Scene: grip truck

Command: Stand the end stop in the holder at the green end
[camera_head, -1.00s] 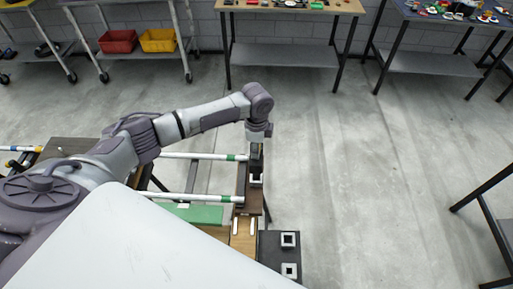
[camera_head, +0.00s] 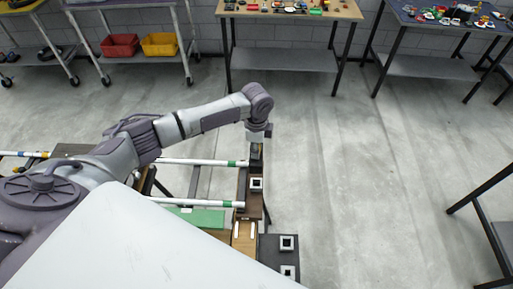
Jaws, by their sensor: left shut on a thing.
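My left gripper (camera_head: 257,144) points down at the far end of the bench and is shut on a small dark piece, probably the end stop (camera_head: 256,156). Fingers and piece are too small to see clearly. Just below it in the picture is a pale square socket (camera_head: 256,185) on a dark brown strip (camera_head: 242,190); I cannot tell whether they touch. Two white rails with green ends, the far one (camera_head: 205,162) and the near one (camera_head: 190,202), run in from the left to this strip. My right gripper is not in view.
A green board (camera_head: 207,218) lies by the near rail. Tables with small parts (camera_head: 290,12) stand at the back, another table at the right edge. The floor between is clear.

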